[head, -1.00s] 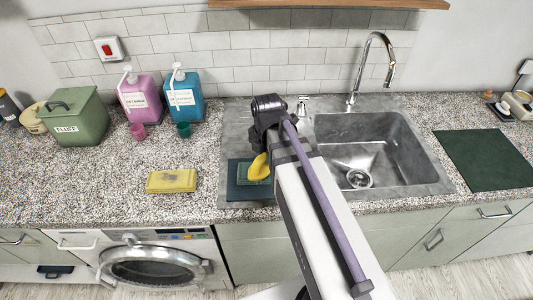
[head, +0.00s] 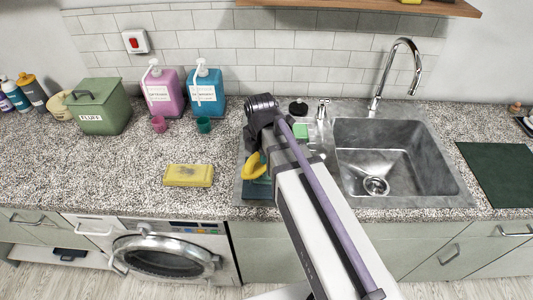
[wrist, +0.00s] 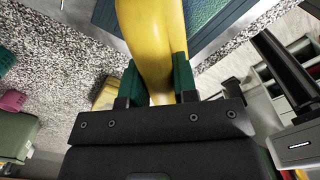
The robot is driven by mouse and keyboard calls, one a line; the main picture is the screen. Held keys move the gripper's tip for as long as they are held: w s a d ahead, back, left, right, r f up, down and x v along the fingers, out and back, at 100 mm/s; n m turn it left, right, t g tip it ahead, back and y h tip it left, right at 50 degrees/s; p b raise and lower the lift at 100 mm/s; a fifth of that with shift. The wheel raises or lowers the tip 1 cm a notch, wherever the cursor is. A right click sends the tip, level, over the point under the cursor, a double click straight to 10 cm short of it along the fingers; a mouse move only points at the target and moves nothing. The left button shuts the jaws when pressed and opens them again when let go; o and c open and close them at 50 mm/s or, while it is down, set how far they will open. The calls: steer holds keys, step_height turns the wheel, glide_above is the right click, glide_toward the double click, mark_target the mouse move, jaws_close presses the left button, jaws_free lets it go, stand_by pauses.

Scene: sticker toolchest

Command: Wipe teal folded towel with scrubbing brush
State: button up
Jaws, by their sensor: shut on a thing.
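My gripper (wrist: 157,80) is shut on the yellow handle of the scrubbing brush (wrist: 152,40). In the head view the yellow brush (head: 252,168) shows beside my arm, over the left part of the sink's drainboard. The teal folded towel (head: 257,190) lies flat on the drainboard at the counter's front, partly hidden by my arm and the brush. A textured teal part of it shows at the top of the wrist view (wrist: 212,22), behind the handle. The brush's bristles are hidden, so I cannot tell whether they touch the towel.
A yellow sponge-like block (head: 188,175) lies on the counter to the left. The sink basin (head: 380,160) is to the right, with a dark green mat (head: 500,172) beyond. Pink (head: 163,92) and blue (head: 207,93) bottles and a green bin (head: 100,108) stand at the back left.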

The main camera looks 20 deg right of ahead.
step_height(320, 180, up, 6)
steer(key=p, duration=0.6)
step_height(320, 180, up, 3)
steer(key=p, duration=0.3)
steer(key=shift+r, duration=0.15)
steer(key=shift+f, duration=0.2)
